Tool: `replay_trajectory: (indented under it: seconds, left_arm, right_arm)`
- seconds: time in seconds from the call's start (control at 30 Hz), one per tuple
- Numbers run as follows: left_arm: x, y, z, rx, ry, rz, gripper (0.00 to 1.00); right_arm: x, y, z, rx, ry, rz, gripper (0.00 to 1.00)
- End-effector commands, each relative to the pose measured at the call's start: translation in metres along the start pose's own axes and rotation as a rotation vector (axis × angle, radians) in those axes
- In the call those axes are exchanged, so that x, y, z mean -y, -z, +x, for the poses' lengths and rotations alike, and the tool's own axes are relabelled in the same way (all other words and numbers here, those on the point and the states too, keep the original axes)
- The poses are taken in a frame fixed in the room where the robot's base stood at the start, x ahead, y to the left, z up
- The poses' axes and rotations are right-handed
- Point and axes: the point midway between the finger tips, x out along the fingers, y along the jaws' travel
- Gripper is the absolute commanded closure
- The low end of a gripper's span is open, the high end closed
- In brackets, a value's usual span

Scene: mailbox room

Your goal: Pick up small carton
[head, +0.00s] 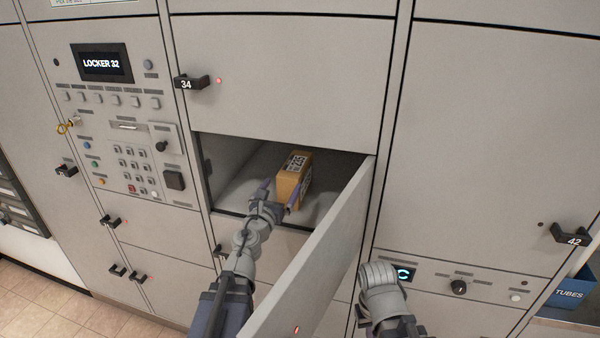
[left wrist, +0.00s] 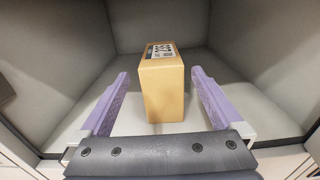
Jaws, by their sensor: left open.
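The small carton (head: 292,178) is a tan box with a printed label on top, standing inside an open locker compartment (head: 235,160). In the left wrist view the carton (left wrist: 162,88) stands upright, centred ahead between the purple fingers. My left gripper (head: 277,196) is open, at the compartment's mouth, with one finger on each side of the carton's near end. In the left wrist view the left gripper (left wrist: 160,105) shows gaps between both fingers and the carton. My right arm shows at the lower right in the head view, but its fingers cannot be made out.
The open locker door (head: 318,255) swings out to the right of my left arm. Closed locker 34 (head: 290,60) is above the compartment. A keypad panel (head: 130,165) is on the left, and a blue TUBES bin (head: 570,292) is at lower right.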

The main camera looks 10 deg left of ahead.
Motion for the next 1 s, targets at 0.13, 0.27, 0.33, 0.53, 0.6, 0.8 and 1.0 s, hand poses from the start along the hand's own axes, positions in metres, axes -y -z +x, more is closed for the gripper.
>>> replay_trajectory:
  seconds: [0.13, 0.27, 0.33, 0.53, 0.6, 0.8, 1.0]
  left_arm:
    - [0.0, 0.0, 0.0, 0.0, 0.0, 0.0, 0.0]
    - [0.0, 0.0, 0.004, 0.0, 0.0, 0.0, 0.0]
    - [0.0, 0.0, 0.009, 0.0, 0.0, 0.0, 0.0]
    - [-0.001, 0.001, 0.037, 0.0, 0.001, 0.0, 0.0]
    - [0.0, 0.001, 0.049, 0.0, 0.001, 0.0, 0.0]
    - [0.0, 0.001, 0.069, 0.0, 0.0, 0.0, 0.0]
    - [0.0, 0.002, 0.073, 0.0, 0.0, 0.0, 0.0]
  right_arm:
    - [0.0, 0.0, 0.0, 0.0, 0.0, 0.0, 1.0]
    - [0.0, 0.0, 0.0, 0.0, 0.0, 0.0, 1.0]
    - [0.0, 0.0, 0.0, 0.0, 0.0, 0.0, 1.0]
    - [0.0, 0.0, 0.001, 0.0, 0.0, 0.0, 1.0]
    - [0.0, 0.0, 0.001, 0.0, 0.0, 0.0, 1.0]
    - [0.0, 0.0, 0.001, 0.0, 0.0, 0.0, 1.0]
    - [0.0, 0.0, 0.002, 0.0, 0.0, 0.0, 1.0]
